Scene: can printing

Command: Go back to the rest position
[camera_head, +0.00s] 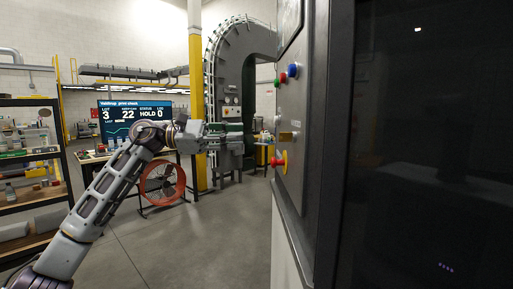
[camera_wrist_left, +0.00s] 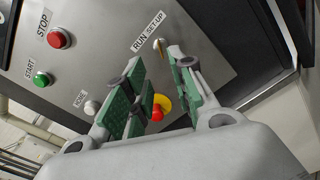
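My left gripper (camera_head: 238,136) reaches in from the left in the head view, in front of the control panel (camera_head: 294,110) of a dark machine. The wrist view shows its two green-padded fingers (camera_wrist_left: 157,62) open, with a gap between them and nothing held. The RUN / SET-UP switch (camera_wrist_left: 160,44) shows just beyond the fingertips; whether they touch it I cannot tell. A red emergency button on a yellow base (camera_wrist_left: 160,106) shows between the fingers. My right gripper is not in view.
An orange fan (camera_head: 162,183) and a shelf (camera_head: 30,150) stand at the left. The floor (camera_head: 190,245) in front is clear.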

